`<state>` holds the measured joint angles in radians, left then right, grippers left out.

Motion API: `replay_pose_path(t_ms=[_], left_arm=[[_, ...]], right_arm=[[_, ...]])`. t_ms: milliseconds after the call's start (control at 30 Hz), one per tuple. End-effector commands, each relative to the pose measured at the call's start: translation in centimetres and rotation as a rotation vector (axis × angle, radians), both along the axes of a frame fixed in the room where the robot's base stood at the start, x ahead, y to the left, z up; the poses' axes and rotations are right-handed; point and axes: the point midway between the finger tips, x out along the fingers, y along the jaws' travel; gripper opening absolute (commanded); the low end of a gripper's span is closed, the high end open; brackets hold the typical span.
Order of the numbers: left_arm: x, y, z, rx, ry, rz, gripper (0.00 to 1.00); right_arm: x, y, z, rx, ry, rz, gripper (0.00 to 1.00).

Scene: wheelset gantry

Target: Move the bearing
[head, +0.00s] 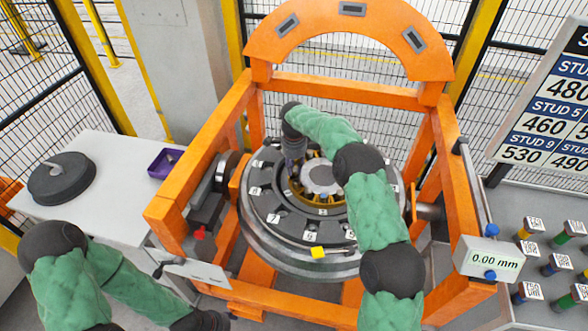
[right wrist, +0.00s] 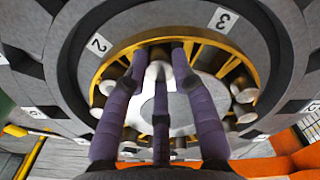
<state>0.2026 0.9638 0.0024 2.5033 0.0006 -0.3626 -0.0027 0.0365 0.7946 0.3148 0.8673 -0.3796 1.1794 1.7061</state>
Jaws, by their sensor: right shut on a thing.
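The bearing, a yellow cage ring with pale rollers (head: 327,207), lies in the centre of the dark numbered wheel (head: 268,225) on the orange gantry. In the right wrist view the bearing (right wrist: 235,58) surrounds a light grey hub. My right gripper (head: 296,163) reaches down at the bearing's far left edge. In the right wrist view its purple fingers (right wrist: 158,70) are shut on the bearing's rim, around one roller. The right forearm hides part of the bearing's right side in the head view. My left arm is at the lower left; its gripper does not show.
The orange gantry frame (head: 340,90) encloses the wheel, with an arch behind. A white table (head: 112,215) at left bears a dark disc (head: 62,178) and a purple bin (head: 165,163). A 0.00 mm display (head: 488,260) and several labelled studs stand at right.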

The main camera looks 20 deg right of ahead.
Motion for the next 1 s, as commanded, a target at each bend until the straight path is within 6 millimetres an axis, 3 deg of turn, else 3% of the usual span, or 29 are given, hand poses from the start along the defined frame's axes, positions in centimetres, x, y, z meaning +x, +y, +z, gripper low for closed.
replay_pose_path(t_ms=[500,1000], left_arm=[[0.0,0.0,0.7,0.0,0.0,0.0,0.51],[0.0,0.0,0.7,0.0,0.0,0.0,0.51]], right_arm=[[1.6,-0.7,0.3,0.0,-0.008,-0.147,0.0],[1.7,-0.8,0.2,0.001,-0.008,-0.163,0.0]])
